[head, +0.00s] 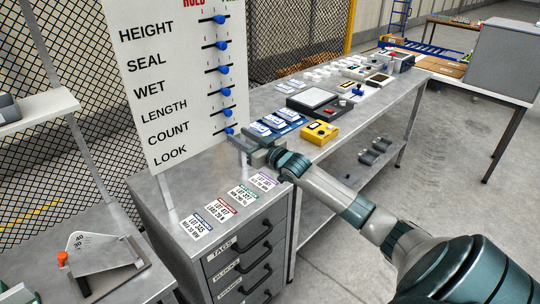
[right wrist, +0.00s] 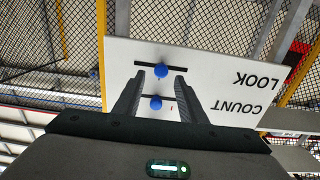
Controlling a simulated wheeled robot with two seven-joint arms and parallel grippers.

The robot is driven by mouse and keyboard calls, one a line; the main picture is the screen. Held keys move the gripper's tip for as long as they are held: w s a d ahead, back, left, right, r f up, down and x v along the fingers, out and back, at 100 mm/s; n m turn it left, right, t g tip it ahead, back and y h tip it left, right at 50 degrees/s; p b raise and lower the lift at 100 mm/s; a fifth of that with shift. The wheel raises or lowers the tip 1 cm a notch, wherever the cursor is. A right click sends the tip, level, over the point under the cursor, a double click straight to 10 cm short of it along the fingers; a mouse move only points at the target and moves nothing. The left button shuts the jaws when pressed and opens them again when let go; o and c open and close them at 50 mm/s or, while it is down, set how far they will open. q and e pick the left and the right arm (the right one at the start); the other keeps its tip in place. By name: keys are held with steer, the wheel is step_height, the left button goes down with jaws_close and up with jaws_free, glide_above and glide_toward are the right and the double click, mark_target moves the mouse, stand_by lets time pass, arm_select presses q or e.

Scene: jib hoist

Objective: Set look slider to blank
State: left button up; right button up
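The white board (head: 170,80) has rows labelled HEIGHT, SEAL, WET, LENGTH, COUNT and LOOK, each with a blue knob on a slot. The LOOK knob (head: 230,131) is the lowest, on the right side of the board. My right gripper (head: 241,138) is at this knob. In the right wrist view the board appears upside down, and the LOOK knob (right wrist: 161,71) sits on its dark slot between the tips of my open right gripper (right wrist: 160,75). A clear gap shows on both sides; contact cannot be told. The COUNT knob (right wrist: 155,103) shows between the fingers. My left gripper is not in view.
Lot labels (head: 228,202) lie on the drawer cabinet (head: 245,250) below the board. The column headings are cut off at the top.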

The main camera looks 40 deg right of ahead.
steer(key=s+d+b, duration=0.1)
steer(key=s+b, duration=0.2)
steer(key=s, duration=1)
steer(key=shift+s, duration=0.35)
